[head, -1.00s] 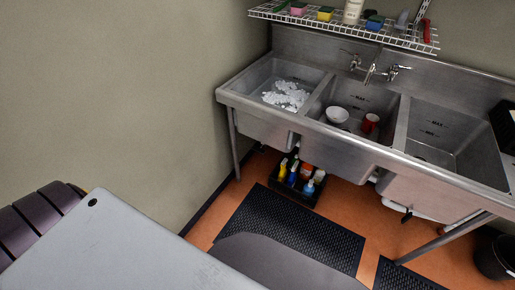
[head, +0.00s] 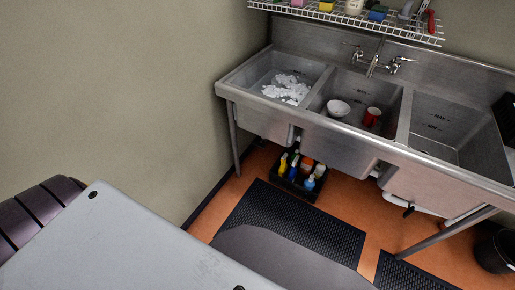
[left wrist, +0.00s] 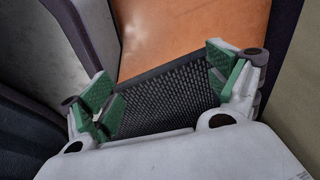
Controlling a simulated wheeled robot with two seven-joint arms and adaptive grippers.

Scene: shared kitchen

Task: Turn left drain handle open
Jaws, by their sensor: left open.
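The steel three-basin sink (head: 345,133) stands along the back wall in the head view. A drain pipe (head: 294,134) shows under its left basin, but I cannot make out the left drain handle there. A small dark lever (head: 408,211) sits by the white pipe under the right basin. My left gripper (left wrist: 163,80) shows in the left wrist view, open and empty, its green-padded fingers spread above the floor. It is not seen in the head view and is not at the sink's drains. My right gripper is in neither view.
A black crate of spray bottles (head: 299,178) is on the floor under the sink. A black rubber mat (head: 290,225) lies in front on the orange floor. Sink legs and a bare wall (head: 120,90) bound the left side. A black bin (head: 495,250) stands at right.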

